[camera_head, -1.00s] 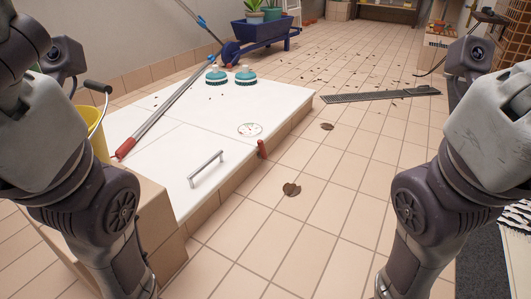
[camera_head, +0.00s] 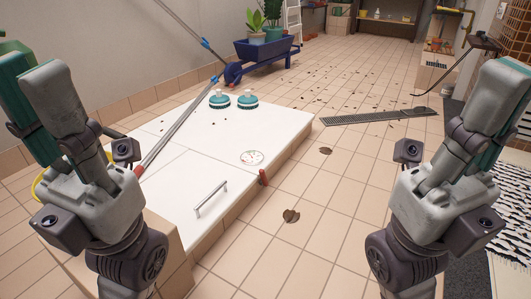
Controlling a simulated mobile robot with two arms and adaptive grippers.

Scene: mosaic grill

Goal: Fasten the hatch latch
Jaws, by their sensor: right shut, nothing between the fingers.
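The hatch (camera_head: 165,186) is a white panel in the top of a low tiled platform, with a metal bar handle (camera_head: 211,198) near its front right. A small red latch (camera_head: 262,177) sits on the platform's right edge, close to the handle. My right gripper (camera_head: 513,78) is raised at the right, shut and empty, far from the latch. My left gripper (camera_head: 30,75) is raised at the left, pointing up, with nothing visible in it. Its finger gap is not clear. Neither gripper touches the hatch or latch.
A long pole (camera_head: 183,110) with a red end lies across the platform's left side. Two teal-rimmed round objects (camera_head: 247,99) and a dial (camera_head: 251,157) sit on it.

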